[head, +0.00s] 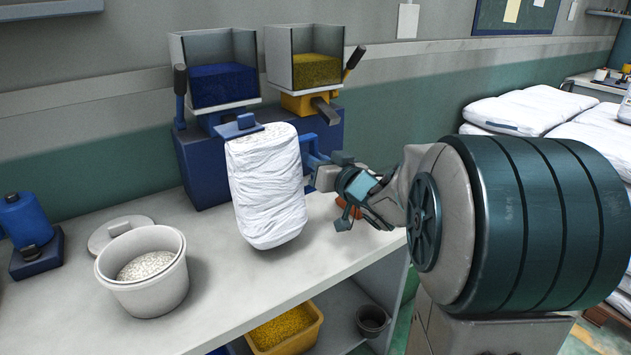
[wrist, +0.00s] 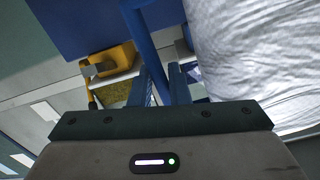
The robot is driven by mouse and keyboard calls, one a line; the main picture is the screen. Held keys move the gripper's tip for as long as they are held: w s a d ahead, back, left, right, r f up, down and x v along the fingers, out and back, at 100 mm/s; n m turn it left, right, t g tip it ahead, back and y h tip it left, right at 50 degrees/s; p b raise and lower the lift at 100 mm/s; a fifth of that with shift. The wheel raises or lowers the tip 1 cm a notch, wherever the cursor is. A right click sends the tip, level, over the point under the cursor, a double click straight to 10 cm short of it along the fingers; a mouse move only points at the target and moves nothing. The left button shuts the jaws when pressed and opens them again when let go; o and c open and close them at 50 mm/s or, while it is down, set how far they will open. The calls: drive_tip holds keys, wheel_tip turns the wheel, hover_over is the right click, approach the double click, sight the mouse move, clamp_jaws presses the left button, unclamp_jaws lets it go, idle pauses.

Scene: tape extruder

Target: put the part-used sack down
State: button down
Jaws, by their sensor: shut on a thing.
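The part-used sack (head: 266,190) is a white, wrinkled bag with a blue clip (head: 240,126) across its top and a blue handle (head: 312,152) at its right side. It hangs roughly upright, slightly tilted, over the middle of the white bench (head: 215,262). I cannot tell whether its bottom touches the bench. My gripper (head: 318,172) is at the sack's right side, shut on the blue handle. In the wrist view, the fingers (wrist: 161,82) close around the blue bar, and the white sack (wrist: 255,55) fills the upper right.
Two hoppers, with blue pellets (head: 222,85) and yellow pellets (head: 317,71), stand behind the sack on a blue block (head: 198,165). A white bucket of pellets (head: 143,270) and its lid (head: 120,230) are to the left. A yellow bin (head: 288,330) is below. Bare bench lies around the sack.

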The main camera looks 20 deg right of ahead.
drive_tip(key=shift+f+b, duration=0.7)
drive_tip(key=shift+f, duration=1.25)
drive_tip(key=c, duration=1.4)
unclamp_jaws()
